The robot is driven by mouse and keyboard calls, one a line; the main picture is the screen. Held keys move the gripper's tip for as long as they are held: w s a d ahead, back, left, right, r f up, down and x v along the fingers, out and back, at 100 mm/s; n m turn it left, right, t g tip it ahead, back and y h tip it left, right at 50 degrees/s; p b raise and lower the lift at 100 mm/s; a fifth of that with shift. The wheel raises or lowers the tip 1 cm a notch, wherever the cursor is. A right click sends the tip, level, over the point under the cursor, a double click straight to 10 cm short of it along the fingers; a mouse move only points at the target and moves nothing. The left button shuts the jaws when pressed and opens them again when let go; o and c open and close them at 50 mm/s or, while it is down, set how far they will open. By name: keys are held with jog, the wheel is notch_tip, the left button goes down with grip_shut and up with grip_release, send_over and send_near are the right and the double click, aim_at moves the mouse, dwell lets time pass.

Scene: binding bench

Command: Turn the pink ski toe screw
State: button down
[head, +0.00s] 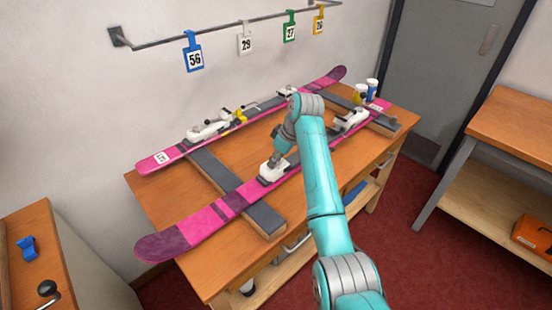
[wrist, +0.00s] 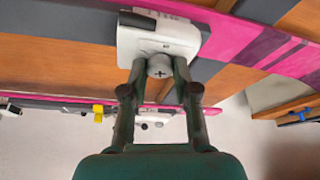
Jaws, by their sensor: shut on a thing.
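The nearer pink ski (head: 205,220) lies across two dark rests on the wooden bench. Its white toe piece (head: 268,174) is under my gripper (head: 279,159). In the wrist view the white toe piece (wrist: 135,42) fills the upper middle, with a grey cross-slotted screw (wrist: 159,66) at its edge. My gripper's two dark fingers (wrist: 160,78) stand on either side of this screw, shut on it. In the head view the screw is hidden by my gripper.
A second pink ski (head: 160,162) with white bindings lies behind, parallel. A dark rest (head: 262,217) sticks out at the bench's front. Cups (head: 372,86) stand at the far right end. Numbered tags (head: 194,57) hang from a wall rail.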

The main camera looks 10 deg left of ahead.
jog(key=m+t, duration=0.1)
jog(key=m, duration=0.1)
jog(key=m+h, duration=0.1)
jog(key=m, duration=0.2)
jog(key=shift+s+a+m+t, duration=0.2)
jog(key=shift+m+t, duration=0.1)
jog(key=shift+t, duration=0.1)
jog(key=m+h, duration=0.1)
jog(key=m, duration=0.1)
jog(key=m+t+h, duration=0.1)
jog(key=m, duration=0.2)
jog(key=shift+a, duration=0.1)
jog(key=m+h, duration=0.1)
jog(key=m, duration=0.2)
jog(key=m+h, duration=0.1)
jog(key=m, duration=0.1)
jog(key=shift+a+m, duration=0.2)
jog(key=shift+m, duration=0.2)
jog(key=m+h, duration=0.1)
jog(key=m, duration=0.1)
jog(key=m+h, duration=0.1)
jog(key=m, duration=0.1)
jog(key=shift+a+m+g, duration=0.1)
jog(key=shift+m+g, duration=0.3)
jog(key=c, duration=0.9)
grip_release()
